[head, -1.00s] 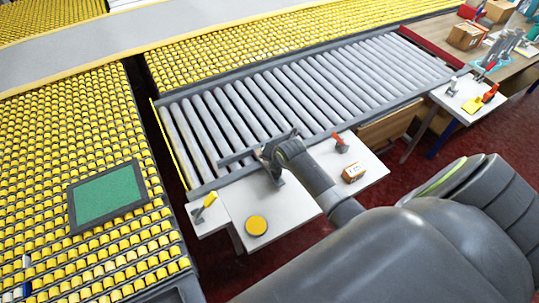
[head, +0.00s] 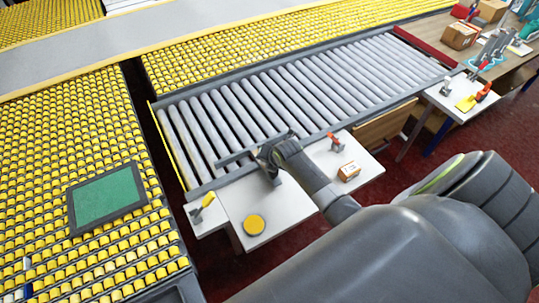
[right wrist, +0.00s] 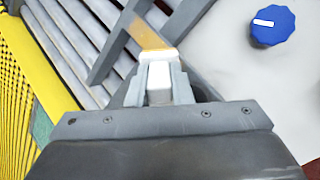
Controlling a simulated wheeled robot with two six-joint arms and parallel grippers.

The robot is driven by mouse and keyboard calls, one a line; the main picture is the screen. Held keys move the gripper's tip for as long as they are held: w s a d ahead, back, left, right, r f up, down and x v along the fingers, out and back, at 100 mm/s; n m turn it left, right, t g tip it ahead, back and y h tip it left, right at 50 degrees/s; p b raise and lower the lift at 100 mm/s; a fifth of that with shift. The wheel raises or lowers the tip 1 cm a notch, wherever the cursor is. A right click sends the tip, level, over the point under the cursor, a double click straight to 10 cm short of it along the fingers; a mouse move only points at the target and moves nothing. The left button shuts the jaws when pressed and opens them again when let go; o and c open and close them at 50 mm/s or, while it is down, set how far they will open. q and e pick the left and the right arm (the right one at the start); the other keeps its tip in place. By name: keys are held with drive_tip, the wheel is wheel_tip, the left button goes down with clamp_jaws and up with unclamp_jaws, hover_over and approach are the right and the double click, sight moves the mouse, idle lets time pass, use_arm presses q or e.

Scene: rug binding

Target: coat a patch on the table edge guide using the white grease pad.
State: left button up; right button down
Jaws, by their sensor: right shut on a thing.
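My right gripper (head: 266,156) is over the small white table, at the near edge of the roller conveyor. In the right wrist view my right gripper (right wrist: 158,92) is shut on the white grease pad (right wrist: 158,57). The edge guide (head: 236,152), a grey bar, runs beside the gripper in the head view. In the wrist view an orange-yellow streak (right wrist: 146,34) lies just beyond the pad's tip, seemingly on the guide. I cannot tell whether the pad touches it. The pad is hidden in the head view. My left gripper is out of view.
The white table (head: 285,212) holds a yellow disc (head: 253,224), a small carton (head: 349,171) and a red-handled clamp (head: 335,143). A blue knob (right wrist: 272,25) is right of the gripper. Rollers (head: 320,85) lie behind.

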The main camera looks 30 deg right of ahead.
drive_tip(key=shift+w+f, duration=0.2)
drive_tip(key=shift+w, duration=0.35)
drive_tip(key=w+b, duration=0.1)
drive_tip(key=w, duration=0.2)
drive_tip(key=shift+d+b, duration=0.15)
drive_tip(key=shift+b, duration=0.15)
drive_tip(key=shift+w, duration=0.25)
drive_tip(key=shift+w+r+b, duration=0.15)
drive_tip(key=shift+w+b, duration=0.4)
drive_tip(key=shift+w, duration=0.05)
drive_tip(key=shift+w+b, duration=0.65)
drive_tip(key=shift+w, duration=0.55)
drive_tip(key=shift+s, duration=0.1)
drive_tip(key=shift+d+r, duration=0.1)
drive_tip(key=shift+r, duration=0.05)
